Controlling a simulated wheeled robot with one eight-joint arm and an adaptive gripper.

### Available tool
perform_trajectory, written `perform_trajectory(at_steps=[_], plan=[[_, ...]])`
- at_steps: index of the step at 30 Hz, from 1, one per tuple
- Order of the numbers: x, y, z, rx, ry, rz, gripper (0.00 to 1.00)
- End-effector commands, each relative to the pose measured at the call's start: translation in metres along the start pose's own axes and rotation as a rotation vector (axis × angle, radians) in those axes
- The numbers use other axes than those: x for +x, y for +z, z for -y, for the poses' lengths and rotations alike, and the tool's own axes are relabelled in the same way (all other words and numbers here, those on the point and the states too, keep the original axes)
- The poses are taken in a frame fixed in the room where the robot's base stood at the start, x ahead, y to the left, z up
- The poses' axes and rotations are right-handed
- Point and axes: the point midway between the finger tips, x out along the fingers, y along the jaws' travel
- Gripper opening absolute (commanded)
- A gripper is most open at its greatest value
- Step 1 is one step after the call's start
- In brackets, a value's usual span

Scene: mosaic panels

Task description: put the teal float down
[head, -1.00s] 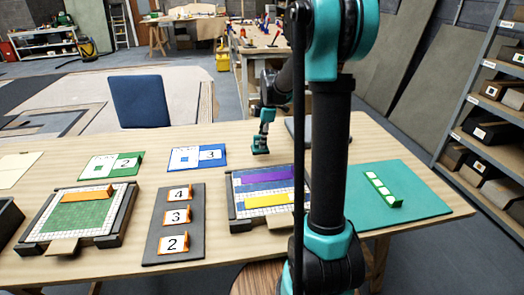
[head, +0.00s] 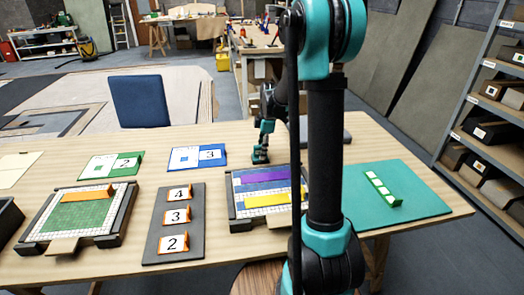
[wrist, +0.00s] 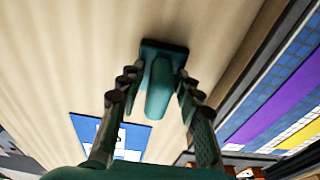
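The teal float (head: 260,157) is at the back middle of the table, behind the panel with purple and yellow bars. Its base looks at or just above the table top; I cannot tell whether it touches. In the wrist view the teal float (wrist: 160,88) shows its rounded handle and darker flat base against bare wood. My gripper (head: 265,138) is above it, pointing down.
The purple-and-yellow panel (head: 233,214) lies in front of the float. A blue board with a 3 card (head: 185,165) is to its left. A teal mat (head: 425,204) with a green-and-white strip is at right. Bare table (head: 240,140) surrounds the float at the back.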

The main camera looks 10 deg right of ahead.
Motion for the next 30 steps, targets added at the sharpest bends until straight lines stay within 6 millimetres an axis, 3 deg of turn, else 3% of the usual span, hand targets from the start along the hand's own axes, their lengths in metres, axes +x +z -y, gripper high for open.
perform_trajectory(at_steps=[13,24,30], plan=[[-0.01,0.0,0.0,0.0,0.0,0.0,0.41],[-0.081,0.0,0.0,0.001,0.0,0.0,0.41],[-0.111,0.0,0.0,0.001,0.0,0.0,0.41]])
